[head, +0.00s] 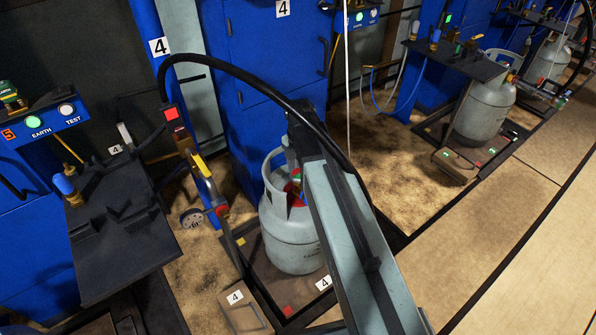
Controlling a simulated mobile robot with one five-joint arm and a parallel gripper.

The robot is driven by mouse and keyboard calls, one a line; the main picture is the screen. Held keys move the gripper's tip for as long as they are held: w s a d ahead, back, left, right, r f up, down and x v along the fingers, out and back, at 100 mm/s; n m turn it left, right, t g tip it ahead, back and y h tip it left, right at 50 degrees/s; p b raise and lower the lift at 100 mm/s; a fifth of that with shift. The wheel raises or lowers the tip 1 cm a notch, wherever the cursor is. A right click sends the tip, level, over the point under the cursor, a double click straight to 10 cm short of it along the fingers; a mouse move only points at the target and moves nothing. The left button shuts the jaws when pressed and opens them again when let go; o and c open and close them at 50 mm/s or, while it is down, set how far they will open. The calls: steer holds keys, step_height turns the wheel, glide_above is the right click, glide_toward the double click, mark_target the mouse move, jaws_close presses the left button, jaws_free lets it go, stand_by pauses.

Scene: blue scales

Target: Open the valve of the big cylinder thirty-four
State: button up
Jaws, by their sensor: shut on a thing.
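The big grey cylinder (290,240) stands upright on a scale platform in the middle of the head view. Marking on its body is too small to read. Its valve (297,176), with green and red parts, is inside the collar at the top, partly hidden by my arm. My gripper (293,168) reaches down into the collar from above and is shut on the valve. The fingertips are small and partly hidden, so their exact hold does not show clearly.
A black hose (240,75) arches over the cylinder from a blue post. A yellow-handled filling head (203,168) hangs to its left. A dark shelf (125,235) stands at left. Another grey cylinder (485,112) stands on a scale at right. The pale walkway (480,250) is clear.

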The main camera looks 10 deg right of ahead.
steer(key=o, duration=1.4)
steer(key=shift+s, duration=0.1)
steer(key=shift+c, duration=0.2)
steer(key=shift+r, duration=0.1)
step_height(320, 180, up, 8)
steer(key=p, duration=0.8)
steer(key=shift+f, duration=0.2)
steer(key=shift+s, duration=0.1)
steer(key=s+m, duration=0.2)
steer(key=s, duration=0.1)
step_height(320, 180, up, 20)
steer(key=m+p, duration=2)
steer(key=m, duration=0.2)
glide_above(299, 175)
steer(key=s, duration=0.9)
steer(key=shift+w+a+r, duration=0.1)
